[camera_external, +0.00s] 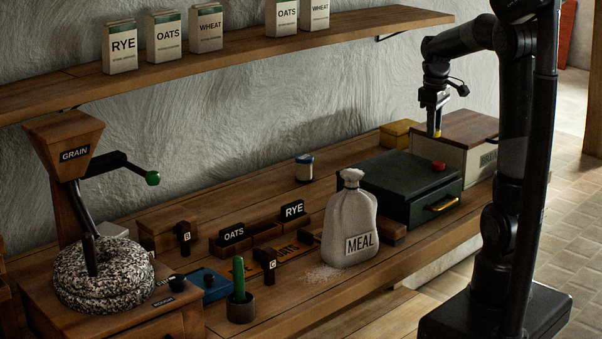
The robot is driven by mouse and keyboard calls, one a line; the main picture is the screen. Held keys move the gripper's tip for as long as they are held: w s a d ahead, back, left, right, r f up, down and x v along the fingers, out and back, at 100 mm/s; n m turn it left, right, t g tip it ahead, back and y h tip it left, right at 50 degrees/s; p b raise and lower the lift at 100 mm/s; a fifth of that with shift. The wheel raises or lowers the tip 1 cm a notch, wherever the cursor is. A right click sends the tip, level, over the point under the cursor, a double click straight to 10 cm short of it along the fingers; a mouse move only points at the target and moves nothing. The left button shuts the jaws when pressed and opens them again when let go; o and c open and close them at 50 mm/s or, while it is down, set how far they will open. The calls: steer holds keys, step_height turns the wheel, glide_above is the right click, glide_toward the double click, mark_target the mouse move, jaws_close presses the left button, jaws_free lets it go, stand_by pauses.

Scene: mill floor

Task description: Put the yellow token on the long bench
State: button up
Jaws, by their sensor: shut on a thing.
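My gripper (435,118) points down at the right end of the bench, above the wooden-lidded pale box. It is shut on a small yellow thing, the yellow token (437,133), of which only a little shows below the fingers. I cannot tell whether the token touches the lid behind it. The long bench (300,300) is a wooden worktop running along the wall, with many things standing on it.
Near my gripper are the pale box (465,160), a dark green box (400,182) with a red piece (438,166) on top, and an ochre box (397,134). A MEAL sack (350,222) stands mid-bench. A shelf (260,55) hangs above. Bare wood shows around the small jar (304,168).

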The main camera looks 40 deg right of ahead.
steer(key=w+d+f, duration=0.1)
steer(key=w+d, duration=0.3)
steer(key=w, duration=0.5)
steer(key=w+d+f, duration=0.1)
steer(key=w+d, duration=0.2)
steer(key=w, duration=0.7)
steer(key=w+d+f, duration=0.8)
steer(key=w+f, duration=0.1)
steer(key=w, duration=0.2)
steer(key=shift+w+f, duration=0.4)
steer(key=shift+d+f, duration=0.1)
step_height(320, 180, down, 10)
steer(key=shift+r, duration=0.1)
